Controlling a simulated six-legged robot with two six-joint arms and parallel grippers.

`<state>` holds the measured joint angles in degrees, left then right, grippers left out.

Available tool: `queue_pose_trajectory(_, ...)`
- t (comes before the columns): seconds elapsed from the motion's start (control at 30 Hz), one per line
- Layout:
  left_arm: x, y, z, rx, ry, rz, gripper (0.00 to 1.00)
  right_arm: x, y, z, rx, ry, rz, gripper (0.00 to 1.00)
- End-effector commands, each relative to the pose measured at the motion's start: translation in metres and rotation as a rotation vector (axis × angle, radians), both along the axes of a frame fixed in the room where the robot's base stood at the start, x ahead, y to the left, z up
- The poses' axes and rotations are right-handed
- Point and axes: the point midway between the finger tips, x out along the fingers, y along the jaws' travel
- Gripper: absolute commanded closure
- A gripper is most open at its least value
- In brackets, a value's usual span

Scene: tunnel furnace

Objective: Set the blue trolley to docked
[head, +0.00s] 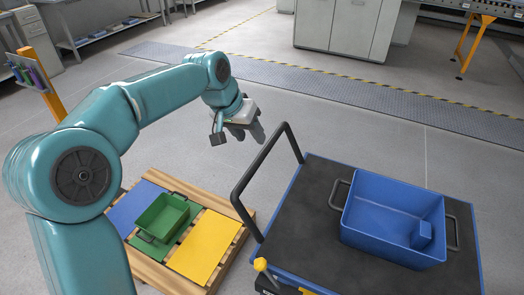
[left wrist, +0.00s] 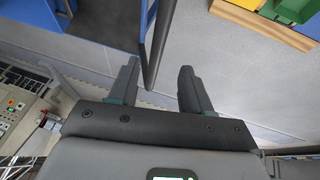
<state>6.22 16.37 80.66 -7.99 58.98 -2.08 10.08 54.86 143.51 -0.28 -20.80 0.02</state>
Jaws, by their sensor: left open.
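The blue trolley (head: 330,200) stands at the right in the head view, with a dark deck, blue edges and a black push handle (head: 262,170) on its left side. A yellow-knobbed lever (head: 260,265) rises at its near left corner. My left gripper (head: 250,131) is open and empty, up and to the left of the handle's far top end. In the left wrist view, the dark handle (left wrist: 160,40) runs down toward the gap between the fingers of my left gripper (left wrist: 158,72). I cannot tell how far beyond the fingertips it lies. My right gripper is out of view.
A blue bin (head: 393,218) with a blue block inside sits on the trolley. A wooden pallet (head: 180,275) with coloured panels and a green bin (head: 163,216) lies left of it. A dark floor strip with striped edges (head: 340,95) and grey cabinets (head: 345,28) are beyond.

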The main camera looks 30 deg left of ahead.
Motion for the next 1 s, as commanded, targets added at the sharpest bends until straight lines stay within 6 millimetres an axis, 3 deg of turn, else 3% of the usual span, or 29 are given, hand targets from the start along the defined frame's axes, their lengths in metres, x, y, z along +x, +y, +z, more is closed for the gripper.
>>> queue_pose_trajectory(0.1,0.011,-0.006,-0.028,0.000,0.004,-0.001,0.52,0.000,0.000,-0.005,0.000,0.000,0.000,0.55)
queue_pose_trajectory(0.3,0.027,-0.012,-0.058,0.000,0.003,-0.001,0.52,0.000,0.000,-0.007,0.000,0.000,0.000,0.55)
queue_pose_trajectory(0.5,0.034,-0.016,-0.070,0.000,0.000,-0.001,0.52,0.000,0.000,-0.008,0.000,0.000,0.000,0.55)
queue_pose_trajectory(0.77,0.035,-0.017,-0.070,0.000,0.000,-0.001,0.52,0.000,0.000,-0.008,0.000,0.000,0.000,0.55)
queue_pose_trajectory(0.9,0.035,-0.017,-0.070,0.000,0.000,-0.001,0.97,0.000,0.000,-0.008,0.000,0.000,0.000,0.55)
queue_pose_trajectory(1.0,0.035,-0.017,-0.070,0.000,0.000,-0.001,1.00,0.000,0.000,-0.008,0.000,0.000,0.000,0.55)
